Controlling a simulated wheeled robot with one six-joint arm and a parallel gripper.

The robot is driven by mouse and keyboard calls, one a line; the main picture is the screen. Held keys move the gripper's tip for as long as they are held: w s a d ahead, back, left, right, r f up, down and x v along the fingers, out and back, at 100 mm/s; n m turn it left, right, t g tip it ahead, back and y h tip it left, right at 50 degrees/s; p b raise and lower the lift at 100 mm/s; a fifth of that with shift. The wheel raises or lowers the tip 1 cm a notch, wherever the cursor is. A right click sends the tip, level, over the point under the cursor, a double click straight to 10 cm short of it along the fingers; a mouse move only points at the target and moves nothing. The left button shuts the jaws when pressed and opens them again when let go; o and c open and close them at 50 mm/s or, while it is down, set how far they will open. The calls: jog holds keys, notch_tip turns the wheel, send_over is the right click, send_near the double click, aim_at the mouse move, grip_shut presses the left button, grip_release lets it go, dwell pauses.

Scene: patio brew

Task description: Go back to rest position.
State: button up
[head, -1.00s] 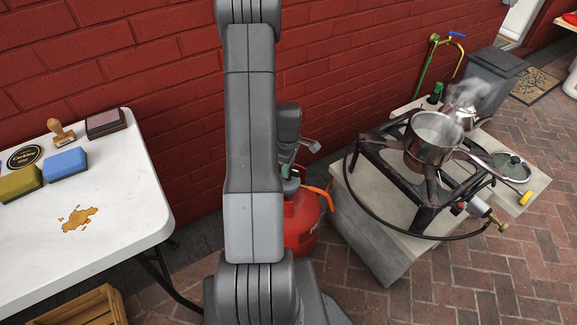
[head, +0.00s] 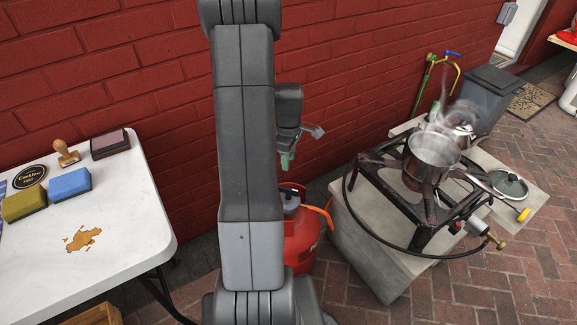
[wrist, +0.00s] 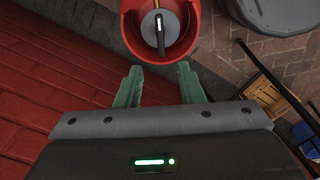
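My gripper shows in the wrist view (wrist: 160,84) with its two green fingers apart and nothing between them. In the head view my gripper (head: 286,160) is partly hidden behind my own arm and hangs above the red gas cylinder (head: 300,235). In the wrist view the top of the red cylinder (wrist: 186,42) lies beyond the fingertips, with a dark knob and yellow line at its centre. The fingers are apart from it.
A white table (head: 130,230) with sponges and a brown spill stands at left. A burner stand (head: 425,215) with a steaming pot (head: 428,165) sits on a concrete block (head: 365,250) at right. A brick wall (head: 340,70) stands close behind.

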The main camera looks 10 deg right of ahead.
aim_at(289, 188)
jog(key=shift+r, duration=0.35)
notch_tip(289, 188, down, 14)
jog(key=shift+f+b, duration=0.1)
jog(key=shift+b, duration=1.05)
